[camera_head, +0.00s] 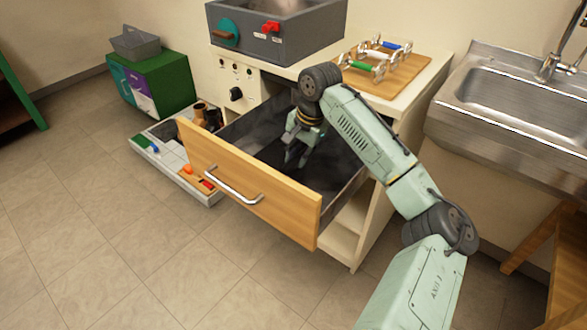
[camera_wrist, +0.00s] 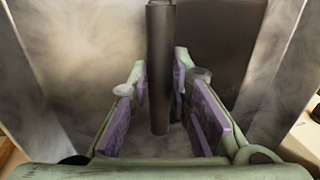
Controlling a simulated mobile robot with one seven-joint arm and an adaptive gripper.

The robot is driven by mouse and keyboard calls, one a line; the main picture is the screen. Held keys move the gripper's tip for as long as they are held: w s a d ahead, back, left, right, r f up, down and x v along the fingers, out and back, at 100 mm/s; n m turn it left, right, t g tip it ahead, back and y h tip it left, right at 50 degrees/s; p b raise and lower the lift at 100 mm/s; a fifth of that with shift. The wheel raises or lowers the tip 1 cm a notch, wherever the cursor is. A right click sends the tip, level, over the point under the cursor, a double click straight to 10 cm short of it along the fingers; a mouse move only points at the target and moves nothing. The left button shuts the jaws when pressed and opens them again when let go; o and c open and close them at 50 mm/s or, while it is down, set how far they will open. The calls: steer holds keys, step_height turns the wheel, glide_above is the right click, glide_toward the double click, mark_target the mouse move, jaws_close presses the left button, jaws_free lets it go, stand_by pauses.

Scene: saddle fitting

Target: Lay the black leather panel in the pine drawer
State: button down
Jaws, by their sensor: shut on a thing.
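My gripper (camera_head: 295,157) reaches down into the open pine drawer (camera_head: 245,185), inside its walls. In the wrist view its purple-padded fingers (camera_wrist: 160,92) are closed about a dark, narrow upright strip. This looks like the edge of the black leather panel (camera_wrist: 160,60). A broad dark surface (camera_wrist: 222,45) shows just right of the strip; I cannot tell whether it is part of the panel. In the head view a black patch lies right of my gripper in the drawer. My arm and the drawer front hide part of the inside, so contact with the bottom is unclear.
The drawer front has a metal handle (camera_head: 234,187). A pale tray (camera_head: 160,145) with small items lies on the floor at left. On the counter above stand a grey box (camera_head: 275,25) and a wooden board (camera_head: 400,85) with handles. A sink (camera_head: 520,100) is at right.

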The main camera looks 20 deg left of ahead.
mark_target(298, 169)
steer(key=shift+d+x, duration=0.25)
steer(key=shift+x, duration=0.9)
steer(key=shift+d+x, duration=0.25)
steer(key=shift+x, duration=0.95)
steer(key=c, duration=1.5)
jaws_free()
steer(key=shift+s+f, duration=0.1)
steer(key=shift+s, duration=0.05)
steer(key=b+v, duration=0.1)
steer(key=v, duration=1.1)
